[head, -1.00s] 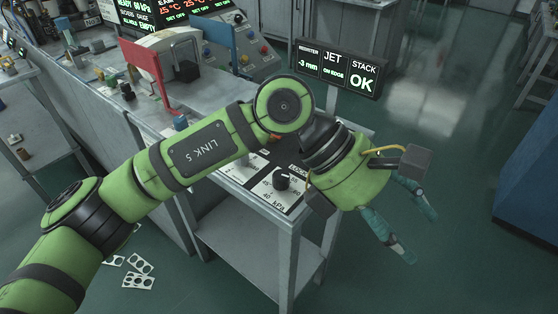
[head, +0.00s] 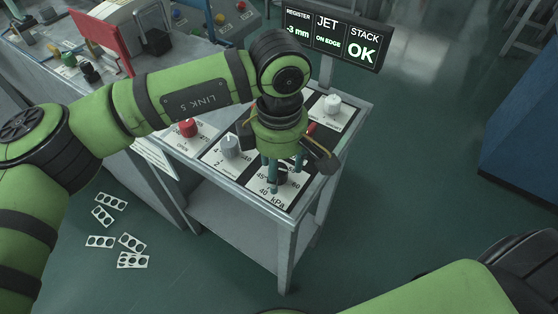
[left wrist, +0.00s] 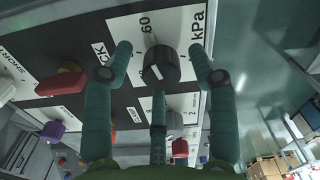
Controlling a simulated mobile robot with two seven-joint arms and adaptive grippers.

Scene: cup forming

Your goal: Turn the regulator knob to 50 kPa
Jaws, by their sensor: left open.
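The regulator knob (left wrist: 158,66) is black with a white pointer mark, on a white kPa plate (left wrist: 190,22). In the left wrist view "60" shows beside it. In the head view the knob (head: 281,178) is partly hidden behind my fingers, with "45" and "40" on the plate nearby. I cannot tell its exact setting. My left gripper (head: 284,168) points down over it. In the left wrist view the teal fingers of the gripper (left wrist: 160,52) are open, one on each side of the knob, with a third finger below; no contact is clear. My right gripper is out of view.
A grey knob (head: 230,146), a red knob (head: 188,128) and a white knob (head: 332,104) stand on neighbouring panels. A red lever (left wrist: 62,84) is near the kPa plate. A display (head: 330,40) stands behind, reading STACK OK. Punched strips (head: 130,242) lie on the floor.

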